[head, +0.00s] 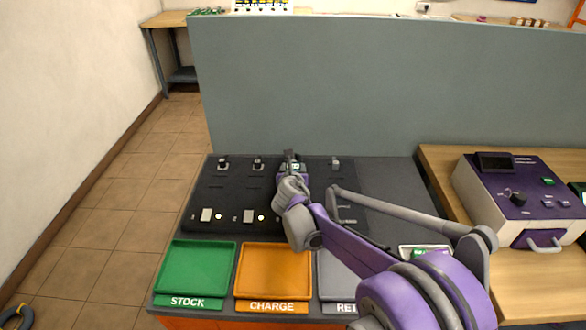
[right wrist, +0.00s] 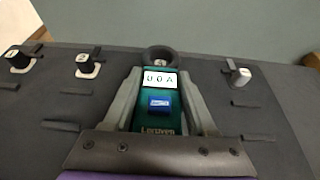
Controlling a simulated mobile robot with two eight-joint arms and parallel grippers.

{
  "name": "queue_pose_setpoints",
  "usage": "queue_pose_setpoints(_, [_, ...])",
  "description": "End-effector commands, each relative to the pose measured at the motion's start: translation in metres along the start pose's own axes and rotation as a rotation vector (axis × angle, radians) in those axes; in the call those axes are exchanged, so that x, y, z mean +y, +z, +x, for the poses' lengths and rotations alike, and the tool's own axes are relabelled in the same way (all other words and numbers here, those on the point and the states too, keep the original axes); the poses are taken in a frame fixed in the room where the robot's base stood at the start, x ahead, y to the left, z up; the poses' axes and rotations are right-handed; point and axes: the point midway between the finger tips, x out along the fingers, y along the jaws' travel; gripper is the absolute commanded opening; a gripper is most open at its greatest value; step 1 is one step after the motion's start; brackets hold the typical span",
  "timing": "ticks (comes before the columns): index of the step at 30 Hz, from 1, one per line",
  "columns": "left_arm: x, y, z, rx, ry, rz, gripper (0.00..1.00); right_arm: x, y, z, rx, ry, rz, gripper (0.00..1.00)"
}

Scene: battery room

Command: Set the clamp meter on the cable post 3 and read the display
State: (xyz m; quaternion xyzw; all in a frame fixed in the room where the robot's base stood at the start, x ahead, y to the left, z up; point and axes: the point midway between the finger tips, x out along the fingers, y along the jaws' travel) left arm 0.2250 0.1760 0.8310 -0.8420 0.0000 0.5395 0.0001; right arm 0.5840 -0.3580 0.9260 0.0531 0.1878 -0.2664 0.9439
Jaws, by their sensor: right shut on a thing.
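My right gripper (head: 291,171) is shut on the clamp meter, a green body (right wrist: 150,125) with a dark ring-shaped jaw at its far end. Its white display (right wrist: 160,80) appears to read 0.0 A. In the head view the meter (head: 295,165) shows only in part between the fingers. It is at the third place in the row of cable posts. My left gripper is out of view.
Other posts stand on the dark panel (right wrist: 40,105): two to the left (head: 222,163) (head: 257,163) and one to the right (head: 335,163). In front are a green STOCK tray (head: 180,289), an orange CHARGE tray (head: 272,293) and a grey tray. A purple-topped instrument (head: 519,181) stands right.

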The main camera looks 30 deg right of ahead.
Motion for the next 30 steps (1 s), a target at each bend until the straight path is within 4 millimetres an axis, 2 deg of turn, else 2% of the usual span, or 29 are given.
queue_pose_setpoints(19, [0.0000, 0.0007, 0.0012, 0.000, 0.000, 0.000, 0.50, 0.0001, -0.0003, 0.0002, 0.000, 0.000, 0.000, 0.00])
queue_pose_setpoints(30, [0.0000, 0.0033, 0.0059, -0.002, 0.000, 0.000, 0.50, 0.0001, -0.0069, 0.0029, 0.000, 0.000, 0.000, 0.00])
